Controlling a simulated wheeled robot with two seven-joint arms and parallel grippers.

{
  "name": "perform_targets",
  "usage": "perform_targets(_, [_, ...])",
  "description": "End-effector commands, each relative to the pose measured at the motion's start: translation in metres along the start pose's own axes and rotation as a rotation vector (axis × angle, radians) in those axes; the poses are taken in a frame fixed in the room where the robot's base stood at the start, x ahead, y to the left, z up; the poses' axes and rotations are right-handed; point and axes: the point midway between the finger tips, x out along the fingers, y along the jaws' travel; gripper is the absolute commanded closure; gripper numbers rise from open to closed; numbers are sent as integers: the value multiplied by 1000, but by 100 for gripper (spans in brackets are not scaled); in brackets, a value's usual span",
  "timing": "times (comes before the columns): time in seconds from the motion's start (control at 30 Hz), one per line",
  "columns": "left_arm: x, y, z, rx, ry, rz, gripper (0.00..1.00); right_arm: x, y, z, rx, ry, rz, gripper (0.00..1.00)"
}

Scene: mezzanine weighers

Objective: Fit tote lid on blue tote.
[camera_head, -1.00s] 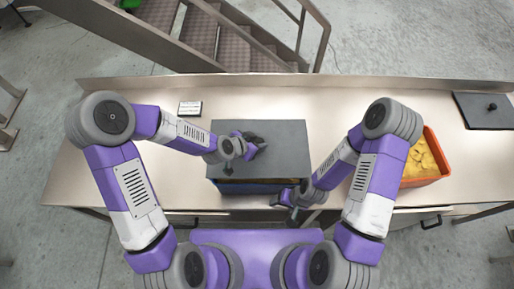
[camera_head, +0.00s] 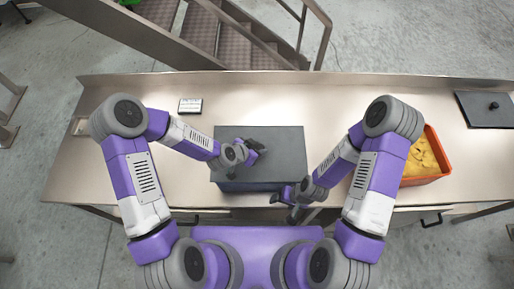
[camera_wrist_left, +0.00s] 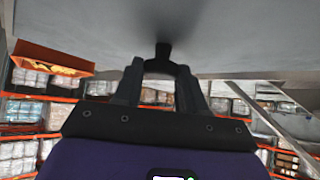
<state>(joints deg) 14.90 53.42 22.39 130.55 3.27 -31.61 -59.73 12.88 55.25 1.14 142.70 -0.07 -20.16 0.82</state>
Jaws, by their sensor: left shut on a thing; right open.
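The grey tote lid (camera_head: 285,150) lies over the blue tote (camera_head: 250,187) near the front of the bench and covers its opening. Only a strip of the tote's dark blue front wall shows below the lid's near edge. I cannot tell whether the lid touches the rim all round. My left gripper (camera_head: 256,147) is shut on the lid's knob. In the left wrist view the black knob (camera_wrist_left: 163,53) stands between the fingers (camera_wrist_left: 162,78) under the grey lid surface (camera_wrist_left: 230,30). My right gripper (camera_head: 285,203) is open and empty, low at the tote's right front corner.
An orange tote (camera_head: 432,180) with yellow contents stands at the right, partly behind my right arm. A small label plate (camera_head: 190,106) lies at the back left. The bench (camera_head: 360,100) is clear behind the tote.

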Motion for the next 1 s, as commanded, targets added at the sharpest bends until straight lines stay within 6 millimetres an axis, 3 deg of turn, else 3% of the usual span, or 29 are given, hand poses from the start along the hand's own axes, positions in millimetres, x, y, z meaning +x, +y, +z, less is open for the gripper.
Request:
perform_targets(0.03, [1, 0, 1, 0, 0, 0, 55, 1, 0, 0, 0, 0, 0, 29])
perform_targets(0.17, [0, 0, 0, 0, 0, 0, 35, 0, 0, 0, 0, 0, 0, 29])
perform_targets(0.57, [-3, 0, -3, -1, 0, 1, 34, -5, -2, 0, 0, 0, 0, 29])
perform_targets(1.0, [-75, -2, -2, 1, 2, -4, 34, 0, 0, 0, 0, 0, 0, 29])
